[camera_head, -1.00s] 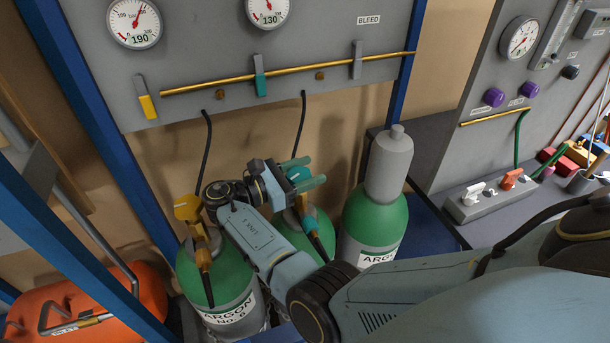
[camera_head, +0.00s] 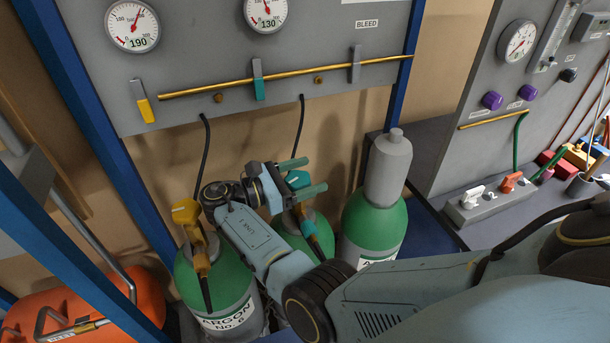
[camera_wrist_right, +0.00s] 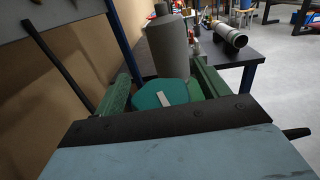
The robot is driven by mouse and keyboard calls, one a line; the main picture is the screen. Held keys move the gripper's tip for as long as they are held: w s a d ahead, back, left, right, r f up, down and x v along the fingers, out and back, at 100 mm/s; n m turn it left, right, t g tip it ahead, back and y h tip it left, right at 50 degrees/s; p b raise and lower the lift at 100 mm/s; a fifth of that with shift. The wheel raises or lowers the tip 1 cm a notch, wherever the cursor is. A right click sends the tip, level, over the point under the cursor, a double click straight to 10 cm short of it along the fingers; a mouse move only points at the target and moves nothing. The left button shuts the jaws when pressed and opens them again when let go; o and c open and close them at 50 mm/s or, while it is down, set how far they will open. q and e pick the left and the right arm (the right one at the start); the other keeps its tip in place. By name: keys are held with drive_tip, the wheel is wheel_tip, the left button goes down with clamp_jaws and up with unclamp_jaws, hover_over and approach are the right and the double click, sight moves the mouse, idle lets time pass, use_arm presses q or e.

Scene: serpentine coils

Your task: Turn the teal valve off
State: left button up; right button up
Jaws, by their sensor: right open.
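A teal valve knob (camera_head: 297,180) tops the middle green cylinder (camera_head: 318,232). In the right wrist view the teal knob (camera_wrist_right: 160,95) shows a pale bar on its top. My right gripper (camera_head: 314,174) is open, with one green finger on each side of the knob. In the wrist view the right gripper's fingers (camera_wrist_right: 160,72) flank the knob; whether they touch it I cannot tell. A teal-handled lever (camera_head: 259,86) also hangs on the brass pipe of the panel above. My left gripper is not in view.
A yellow-knobbed cylinder (camera_head: 215,275) stands left of the middle one, and a grey-capped cylinder (camera_head: 374,215) stands to its right. Black hoses (camera_head: 301,125) hang from the grey panel (camera_head: 200,60). Blue frame posts (camera_head: 110,130) bound the left side.

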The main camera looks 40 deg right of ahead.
sight(305, 175)
wheel_tip(305, 175, up, 10)
drive_tip(key=shift+r+p, duration=0.1)
drive_tip(key=shift+p, duration=0.95)
